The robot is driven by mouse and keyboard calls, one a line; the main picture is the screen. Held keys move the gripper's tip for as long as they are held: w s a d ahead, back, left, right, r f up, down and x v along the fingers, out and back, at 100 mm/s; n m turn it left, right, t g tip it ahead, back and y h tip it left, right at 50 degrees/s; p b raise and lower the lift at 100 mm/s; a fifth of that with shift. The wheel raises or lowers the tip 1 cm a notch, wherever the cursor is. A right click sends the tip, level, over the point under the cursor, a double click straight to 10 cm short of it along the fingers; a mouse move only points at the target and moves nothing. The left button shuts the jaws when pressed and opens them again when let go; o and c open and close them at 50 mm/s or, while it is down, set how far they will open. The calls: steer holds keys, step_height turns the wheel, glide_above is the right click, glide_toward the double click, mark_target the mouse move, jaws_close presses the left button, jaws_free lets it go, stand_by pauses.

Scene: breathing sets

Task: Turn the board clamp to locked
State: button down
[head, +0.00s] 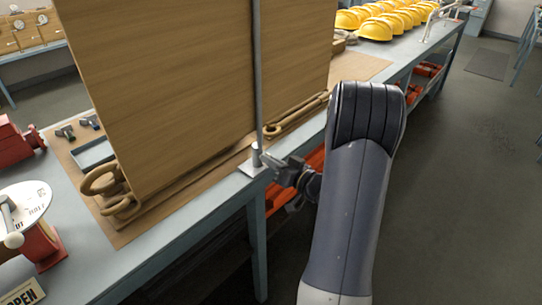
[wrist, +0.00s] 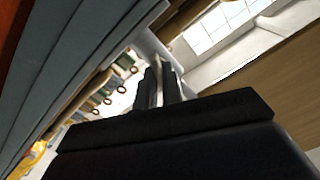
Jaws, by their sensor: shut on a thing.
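A large wooden board (head: 165,75) stands upright on the blue-grey bench. A thin grey metal post (head: 257,75) rises in front of it from a pale foot (head: 252,166) at the bench's front edge; this looks like the board clamp. My gripper (head: 268,160) reaches in from the right, low at this foot, and is shut on a part of the clamp there. In the wrist view my fingers (wrist: 162,85) are close together, with a pale strip beside them. The gripped part is mostly hidden, and I cannot read the clamp's setting.
Coiled brown hoses (head: 110,190) lie at the board's foot. Yellow helmets (head: 380,24) line the far bench. A round white dial plate (head: 24,207) on a red stand and an OPEN sign (head: 22,294) are at left. Red items sit on the lower shelf. The right floor is clear.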

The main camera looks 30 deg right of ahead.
steer(key=m+p, duration=0.7)
steer(key=m, duration=0.6)
steer(key=shift+d+f, duration=0.1)
stand_by(0.4)
steer(key=c, duration=1.5)
jaws_free()
steer(key=shift+c, duration=0.2)
steer(key=b+v, duration=0.2)
steer(key=v, duration=0.8)
steer(key=shift+s, duration=0.4)
steer(key=shift+w+d, duration=0.1)
steer(key=shift+w, duration=0.05)
